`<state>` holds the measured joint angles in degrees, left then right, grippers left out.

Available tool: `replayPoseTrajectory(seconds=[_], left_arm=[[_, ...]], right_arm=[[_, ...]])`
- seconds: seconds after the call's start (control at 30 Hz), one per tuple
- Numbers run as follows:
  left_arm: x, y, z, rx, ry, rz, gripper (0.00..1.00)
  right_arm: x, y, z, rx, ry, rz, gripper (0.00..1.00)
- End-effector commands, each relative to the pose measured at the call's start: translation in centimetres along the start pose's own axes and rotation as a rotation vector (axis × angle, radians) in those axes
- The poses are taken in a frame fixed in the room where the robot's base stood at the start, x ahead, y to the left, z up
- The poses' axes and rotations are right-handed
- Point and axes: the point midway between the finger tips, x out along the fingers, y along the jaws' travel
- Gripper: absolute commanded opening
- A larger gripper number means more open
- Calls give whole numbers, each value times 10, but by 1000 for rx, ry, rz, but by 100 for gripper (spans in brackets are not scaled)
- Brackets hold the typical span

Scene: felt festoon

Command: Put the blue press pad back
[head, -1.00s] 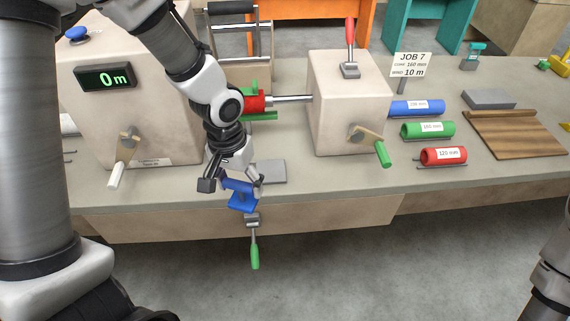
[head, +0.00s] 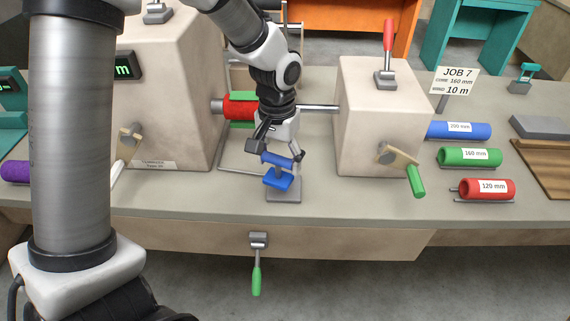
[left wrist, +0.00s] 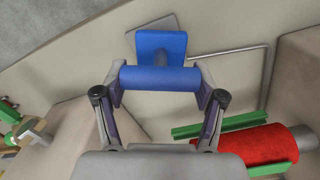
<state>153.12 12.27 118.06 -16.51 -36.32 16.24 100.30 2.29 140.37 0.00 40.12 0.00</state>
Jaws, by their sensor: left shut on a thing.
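The blue press pad (head: 278,181) has a bar handle on a short stem above a flat square block. My left gripper (head: 279,159) is shut on that bar handle. In the left wrist view the fingers hold the handle at both ends, and the blue pad (left wrist: 153,45) extends beyond them. In the head view the pad is over a small grey plate (head: 284,197) on the bench and hides part of it. I cannot tell whether the pad touches the plate. My right gripper is out of view.
A red roll (head: 240,106) with green bars is behind my left gripper, between two beige housings (head: 180,75) (head: 372,130). A crank with a green handle (head: 416,181) is at the right. A green-handled lever (head: 257,280) hangs at the bench front.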

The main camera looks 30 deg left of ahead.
Motion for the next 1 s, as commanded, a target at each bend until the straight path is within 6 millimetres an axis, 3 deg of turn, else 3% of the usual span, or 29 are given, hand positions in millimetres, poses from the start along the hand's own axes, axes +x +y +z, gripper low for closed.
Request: replayPoseTrajectory(seconds=[0.13, 0.3, 0.7, 0.73, 0.8, 1.0], left_arm=[[4, 8, -16, 1, -1, 0, 37], [35, 6, -14, 0, -3, 2, 37], [42, 6, -14, 0, -1, 1, 37], [42, 6, -14, 0, 0, 1, 77], [41, 6, -14, 0, 0, 1, 95], [41, 6, -14, 0, 0, 1, 95]], right_arm=[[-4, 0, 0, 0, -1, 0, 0], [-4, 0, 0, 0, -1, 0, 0], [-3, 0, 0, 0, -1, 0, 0], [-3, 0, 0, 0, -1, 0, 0], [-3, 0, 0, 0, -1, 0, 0], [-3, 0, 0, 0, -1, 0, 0]])
